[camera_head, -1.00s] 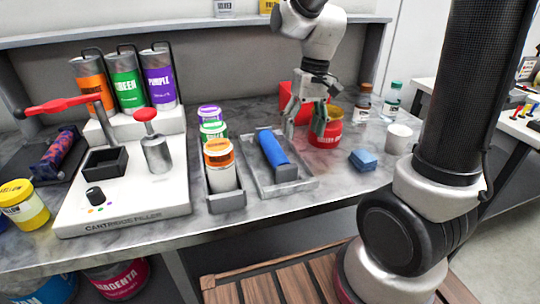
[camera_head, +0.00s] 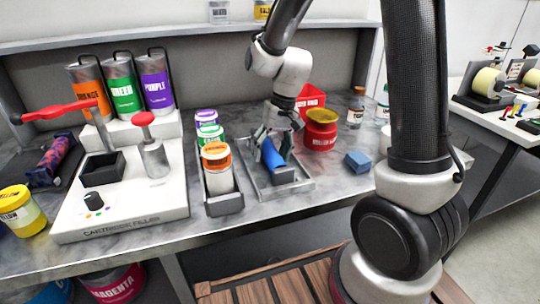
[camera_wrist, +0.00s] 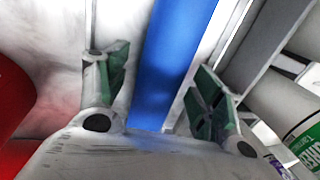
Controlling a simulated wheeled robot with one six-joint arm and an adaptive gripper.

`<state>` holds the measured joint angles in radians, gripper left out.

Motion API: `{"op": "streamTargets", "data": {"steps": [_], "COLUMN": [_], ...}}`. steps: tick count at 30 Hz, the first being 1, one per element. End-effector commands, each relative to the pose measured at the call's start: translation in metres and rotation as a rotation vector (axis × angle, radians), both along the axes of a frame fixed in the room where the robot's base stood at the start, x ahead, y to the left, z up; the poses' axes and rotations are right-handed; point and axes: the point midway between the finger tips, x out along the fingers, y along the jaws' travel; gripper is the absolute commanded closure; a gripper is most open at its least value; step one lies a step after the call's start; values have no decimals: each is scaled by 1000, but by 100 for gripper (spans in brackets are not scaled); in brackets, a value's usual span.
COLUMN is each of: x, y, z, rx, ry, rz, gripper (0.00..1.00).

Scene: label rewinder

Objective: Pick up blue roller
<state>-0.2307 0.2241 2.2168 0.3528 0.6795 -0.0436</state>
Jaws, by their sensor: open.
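The blue roller (camera_head: 274,156) lies lengthwise in a grey metal tray (camera_head: 302,183) on the bench, right of the cartridge rack. My gripper (camera_head: 270,141) is over the roller's far part, with its fingers spread on either side of it. In the wrist view the blue roller (camera_wrist: 172,60) runs between the two open green-padded fingers (camera_wrist: 160,95), with visible gaps on both sides. My gripper holds nothing. The roller's far end is partly hidden by my gripper in the head view.
An orange-labelled cartridge (camera_head: 217,170) and others stand in a rack left of the tray. A red tub (camera_head: 320,132) stands close to the right. A blue block (camera_head: 358,161) lies further right. The cartridge filler (camera_head: 120,215) is at the left.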

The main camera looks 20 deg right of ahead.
Motion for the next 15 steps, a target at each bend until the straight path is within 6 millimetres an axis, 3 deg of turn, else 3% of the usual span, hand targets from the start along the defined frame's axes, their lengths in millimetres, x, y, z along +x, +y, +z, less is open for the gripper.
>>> {"op": "streamTargets", "data": {"steps": [2, 12, 15], "x": [0, 0, 1], "y": [0, 0, 0], "z": [0, 0, 1], "rx": [0, 0, 0], "ry": [0, 0, -2], "rz": [0, 0, 0], "gripper": [35, 97, 100]}}
